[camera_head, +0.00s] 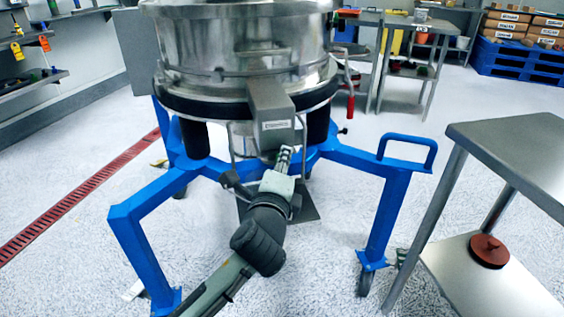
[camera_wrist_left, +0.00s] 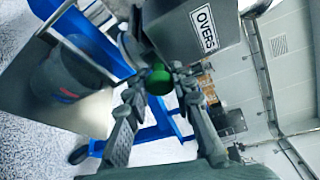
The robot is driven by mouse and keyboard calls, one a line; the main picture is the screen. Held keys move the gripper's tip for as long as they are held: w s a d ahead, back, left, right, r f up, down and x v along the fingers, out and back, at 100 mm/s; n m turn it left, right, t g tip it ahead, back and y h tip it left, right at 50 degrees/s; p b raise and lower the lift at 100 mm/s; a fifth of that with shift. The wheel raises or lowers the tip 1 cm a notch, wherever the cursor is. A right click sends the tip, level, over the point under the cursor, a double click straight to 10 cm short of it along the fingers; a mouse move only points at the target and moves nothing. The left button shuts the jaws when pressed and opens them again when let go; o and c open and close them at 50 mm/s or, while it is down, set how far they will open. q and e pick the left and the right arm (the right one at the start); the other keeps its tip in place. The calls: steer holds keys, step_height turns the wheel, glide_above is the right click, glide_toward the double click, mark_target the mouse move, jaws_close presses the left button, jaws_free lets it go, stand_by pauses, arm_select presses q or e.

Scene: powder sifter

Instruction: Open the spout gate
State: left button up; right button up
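The steel sifter drum (camera_head: 240,50) stands on a blue frame. A grey box-shaped spout (camera_head: 275,120) with a white label slopes down from its front. In the left wrist view the spout (camera_wrist_left: 185,35) is close, and its label reads "OVERS". A round green knob (camera_wrist_left: 158,81) sits below the spout's edge, near the fingertips. My left gripper (camera_head: 285,158) is just under the spout's mouth. In the left wrist view its two fingers (camera_wrist_left: 164,88) stand apart, one on each side of the knob; firm contact is not visible. The gate itself is not clearly visible. My right gripper is not in view.
Blue frame legs (camera_head: 150,230) flank my left arm. A steel table (camera_head: 520,145) with a reddish-brown round object (camera_head: 488,250) on its lower shelf stands at right. A red handle (camera_head: 350,105) hangs beside the drum. A dark container (camera_wrist_left: 65,88) shows in the left wrist view.

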arm_select(q)
jaws_close()
steer(key=shift+s, duration=0.2)
steer(key=s, duration=0.2)
steer(key=s+d+p, duration=0.1)
steer(key=s, duration=0.1)
steer(key=shift+s, duration=0.1)
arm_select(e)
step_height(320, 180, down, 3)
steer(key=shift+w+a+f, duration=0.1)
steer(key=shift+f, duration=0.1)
arm_select(q)
steer(key=o, duration=0.8)
jaws_free()
steer(key=shift+o, duration=0.2)
steer(key=shift+s, duration=0.1)
steer(key=s+a+r, duration=0.1)
steer(key=s, duration=1)
steer(key=shift+s+a+r, duration=0.25)
steer(key=shift+s, duration=0.1)
